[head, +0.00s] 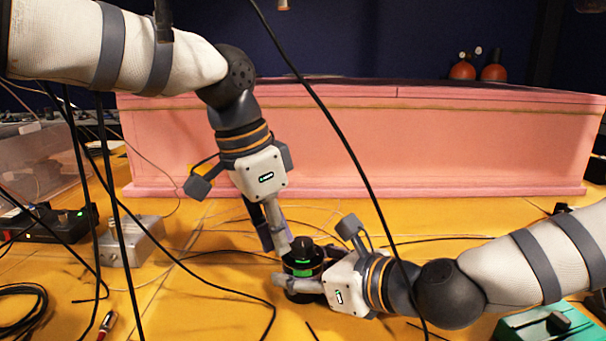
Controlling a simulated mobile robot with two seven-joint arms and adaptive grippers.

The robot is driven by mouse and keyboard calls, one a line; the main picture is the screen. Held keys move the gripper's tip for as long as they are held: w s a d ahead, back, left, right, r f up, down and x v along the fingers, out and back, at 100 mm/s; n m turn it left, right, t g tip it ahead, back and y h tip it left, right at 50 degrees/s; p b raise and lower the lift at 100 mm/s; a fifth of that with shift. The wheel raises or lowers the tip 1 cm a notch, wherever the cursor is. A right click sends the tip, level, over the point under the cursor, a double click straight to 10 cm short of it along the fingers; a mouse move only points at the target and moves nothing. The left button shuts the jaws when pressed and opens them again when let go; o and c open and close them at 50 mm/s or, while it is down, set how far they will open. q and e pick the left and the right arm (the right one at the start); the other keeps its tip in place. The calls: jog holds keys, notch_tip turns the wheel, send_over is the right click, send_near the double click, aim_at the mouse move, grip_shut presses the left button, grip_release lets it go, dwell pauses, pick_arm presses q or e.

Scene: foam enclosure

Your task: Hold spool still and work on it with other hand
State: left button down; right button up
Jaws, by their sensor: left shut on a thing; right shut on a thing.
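The spool (303,260) is a small black cylinder with green bands. It stands upright on the yellow work surface near the centre of the head view. My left gripper (277,240) comes down from above and is shut at the spool's upper left side. My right gripper (296,283) reaches in from the right and is shut around the spool's lower part. The fingers and the white gripper body hide part of the spool's lower and right sides.
A pink foam wall (370,145) runs across the back. A grey metal box (132,242) and a black power strip (50,224) lie at left. A green box (548,325) is at lower right. Black cables cross the surface and hang in front.

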pick_arm(q)
jog(key=shift+d+v, duration=0.75)
jog(key=shift+v, duration=2.65)
jog(key=shift+s+a+f+x, duration=0.1)
jog(key=shift+s+a+x, duration=0.1)
jog(key=shift+x, duration=0.9)
jog(key=shift+s+a+f+x, duration=0.1)
jog(key=shift+s+a+x, duration=0.1)
jog(key=shift+x, duration=0.9)
jog(key=shift+s+a+x, duration=0.15)
jog(key=shift+s+x, duration=0.05)
jog(key=shift+x, duration=0.9)
jog(key=shift+f, duration=0.1)
jog(key=shift+w+f, duration=0.1)
jog(key=shift+w, duration=0.05)
jog(key=shift+a, duration=0.1)
notch_tip(320, 180, up, 7)
jog(key=shift+a+f, duration=0.2)
jog(key=shift+a, duration=0.05)
